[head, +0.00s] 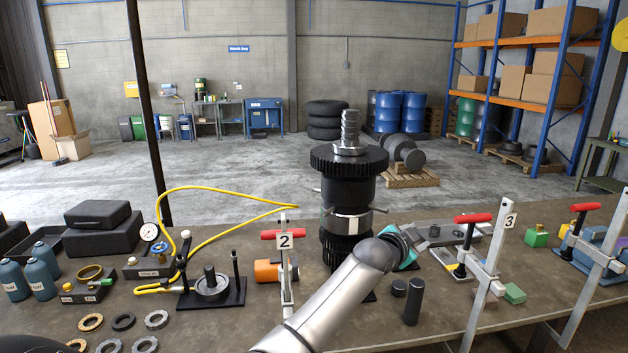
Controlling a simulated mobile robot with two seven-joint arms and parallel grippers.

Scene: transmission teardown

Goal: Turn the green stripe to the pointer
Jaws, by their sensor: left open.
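The tall black gear stack (348,195) stands upright on the bench in the middle of the head view. It has a wide toothed gear near its top, a silver threaded shaft above and a silver collar (346,224) around its lower part. Short pins stick out at its sides. I cannot make out a green stripe or tell which part is the pointer. My left arm reaches up from the bottom, and its gripper (411,238) is open just right of the stack's lower part, partly hidden by my wrist. My right gripper is not in view.
A teal piece (409,260) shows beside my wrist. Clamp stand 2 (286,262) is left of the stack, and clamp stand 3 (487,262) is right. Black cylinders (413,302) stand in front. A yellow hose (215,192) loops over the left of the bench.

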